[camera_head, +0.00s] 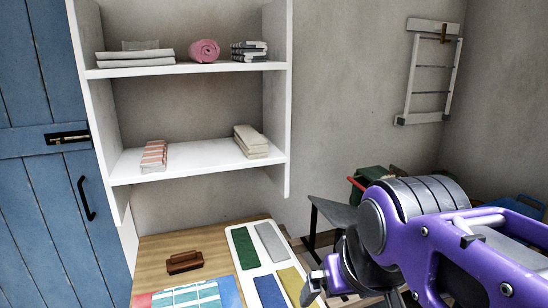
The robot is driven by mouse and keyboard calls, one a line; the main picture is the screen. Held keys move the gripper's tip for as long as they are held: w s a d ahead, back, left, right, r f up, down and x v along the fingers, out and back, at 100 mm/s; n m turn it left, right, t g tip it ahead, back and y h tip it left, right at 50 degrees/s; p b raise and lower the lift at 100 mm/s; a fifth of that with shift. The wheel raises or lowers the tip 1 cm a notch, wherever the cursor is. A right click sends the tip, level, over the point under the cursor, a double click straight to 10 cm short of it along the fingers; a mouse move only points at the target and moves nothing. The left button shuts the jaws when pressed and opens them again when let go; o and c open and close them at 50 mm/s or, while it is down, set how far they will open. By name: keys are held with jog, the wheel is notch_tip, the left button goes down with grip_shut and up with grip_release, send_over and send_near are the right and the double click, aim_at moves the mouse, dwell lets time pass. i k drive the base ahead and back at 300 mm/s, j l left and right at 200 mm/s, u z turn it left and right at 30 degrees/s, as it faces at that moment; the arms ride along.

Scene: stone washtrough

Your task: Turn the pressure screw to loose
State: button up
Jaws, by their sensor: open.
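I cannot make out a pressure screw in the head view. A green object with a red bar (357,184) stands at the right, partly hidden behind my arm; I cannot tell what it is. My purple and grey arm fills the lower right and reaches left toward the table's right side. I cannot make out my gripper's fingers, and no held object shows.
A wooden table (205,245) holds a brown brush-like block (185,262) and a white board with coloured patches (243,232). White shelves (190,163) with folded cloths stand behind. A blue door (35,190) is at left, a grey bench (335,212) right of the table.

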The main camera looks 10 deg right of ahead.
aim_at(398, 172)
jog(key=z, duration=0.95)
jog(key=k+l+u, duration=0.1)
jog(key=l, duration=0.2)
jog(key=l+u, duration=0.2)
jog(key=l, duration=0.2)
jog(key=k+l+u, duration=0.2)
jog(key=l, duration=0.2)
jog(key=i+l+u, duration=0.45)
jog(key=l, duration=0.35)
jog(key=i, duration=0.05)
